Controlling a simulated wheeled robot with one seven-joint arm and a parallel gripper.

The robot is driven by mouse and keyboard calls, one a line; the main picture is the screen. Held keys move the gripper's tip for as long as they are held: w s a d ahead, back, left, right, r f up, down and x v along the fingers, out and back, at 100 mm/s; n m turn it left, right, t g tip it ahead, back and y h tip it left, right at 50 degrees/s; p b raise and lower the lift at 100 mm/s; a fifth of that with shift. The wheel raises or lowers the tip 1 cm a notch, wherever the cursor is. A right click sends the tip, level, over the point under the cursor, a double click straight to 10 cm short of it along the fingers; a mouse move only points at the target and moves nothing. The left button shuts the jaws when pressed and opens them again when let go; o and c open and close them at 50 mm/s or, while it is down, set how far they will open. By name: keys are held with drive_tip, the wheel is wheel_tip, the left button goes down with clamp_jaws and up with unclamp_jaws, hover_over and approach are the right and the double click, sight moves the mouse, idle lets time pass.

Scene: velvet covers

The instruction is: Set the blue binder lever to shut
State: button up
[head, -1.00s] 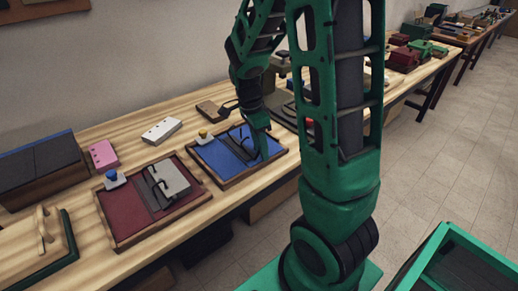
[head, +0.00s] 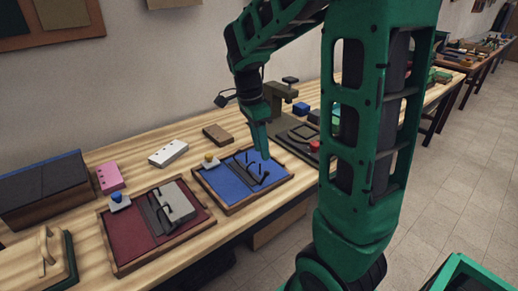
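The blue binder (head: 227,183) lies open in a wooden tray on the workbench, with a dark spine strip and dark curved metal parts (head: 252,168) standing up from it. A small grey piece with a yellow knob (head: 209,161) sits at its back left corner. My green gripper (head: 264,156) points down at the right half of the blue binder, close to the dark metal parts. I cannot tell whether it touches them. The fingers look close together, but their gap is too small to make out.
A red binder (head: 131,237) with a grey block on it and a blue knob lies in a tray to the left. A pink block (head: 109,178), a white block (head: 168,153) and a brown block (head: 217,134) lie behind. A dark press-like device (head: 281,108) stands behind my gripper.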

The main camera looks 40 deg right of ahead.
clamp_jaws()
drive_tip(key=n+h, duration=0.3)
drive_tip(key=n, duration=0.7)
hover_over(257, 182)
wheel_tip(257, 182, down, 7)
drive_tip(key=shift+f, duration=0.1)
